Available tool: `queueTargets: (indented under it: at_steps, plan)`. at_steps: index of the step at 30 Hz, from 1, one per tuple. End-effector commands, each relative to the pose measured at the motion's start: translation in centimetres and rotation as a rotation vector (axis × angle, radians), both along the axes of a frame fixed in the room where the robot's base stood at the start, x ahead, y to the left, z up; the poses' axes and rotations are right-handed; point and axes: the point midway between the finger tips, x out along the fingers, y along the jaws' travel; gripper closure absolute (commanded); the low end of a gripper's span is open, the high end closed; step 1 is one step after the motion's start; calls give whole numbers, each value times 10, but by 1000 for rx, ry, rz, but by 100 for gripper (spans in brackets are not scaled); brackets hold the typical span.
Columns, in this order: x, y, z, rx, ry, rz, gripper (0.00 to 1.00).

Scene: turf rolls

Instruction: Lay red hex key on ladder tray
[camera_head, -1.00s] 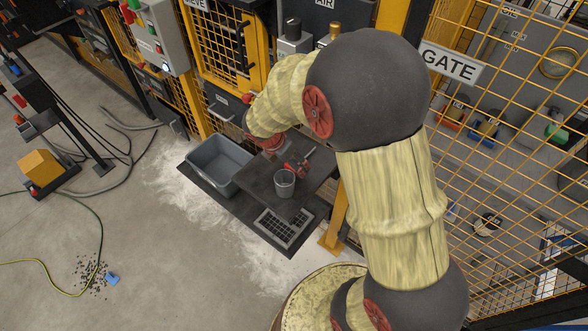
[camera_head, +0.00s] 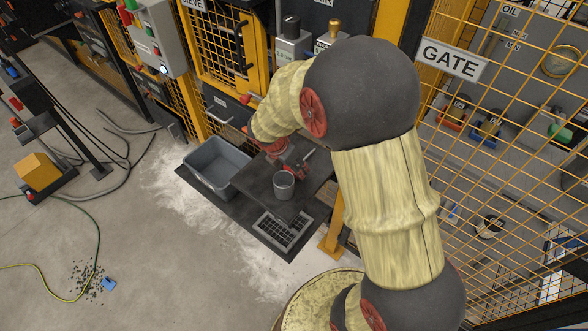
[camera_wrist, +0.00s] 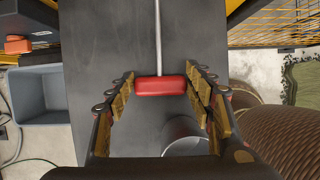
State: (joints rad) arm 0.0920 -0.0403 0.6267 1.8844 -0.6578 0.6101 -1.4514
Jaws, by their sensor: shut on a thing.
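The red hex key has a red block handle (camera_wrist: 160,86) and a thin grey metal rod (camera_wrist: 158,40) pointing up the wrist view. The handle sits between the yellow-padded fingers of my gripper (camera_wrist: 163,95), which is shut on it. In the head view my gripper (camera_head: 292,165) is over the dark table, partly hidden by my arm. The hex key's rod (camera_head: 309,155) appears just beside it. I cannot tell the height of the key above the table. I cannot make out a ladder tray for certain in either view.
The dark table (camera_head: 262,184) holds a grey cup (camera_head: 284,190), close to my gripper. A grey bin (camera_head: 203,180) stands left of it, and a black grid tray (camera_head: 283,229) lies on the floor mat. Yellow mesh fencing (camera_head: 505,170) is at right. Open floor lies at left.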

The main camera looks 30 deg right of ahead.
Motion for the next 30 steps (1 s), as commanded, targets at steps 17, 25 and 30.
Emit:
queueTargets:
  at_steps: [17,25,30]
  plan:
    - [0,0,1,0,0,0,78]
    - [1,0,23,0,-4,-2,78]
    - [-11,5,49,0,-2,2,78]
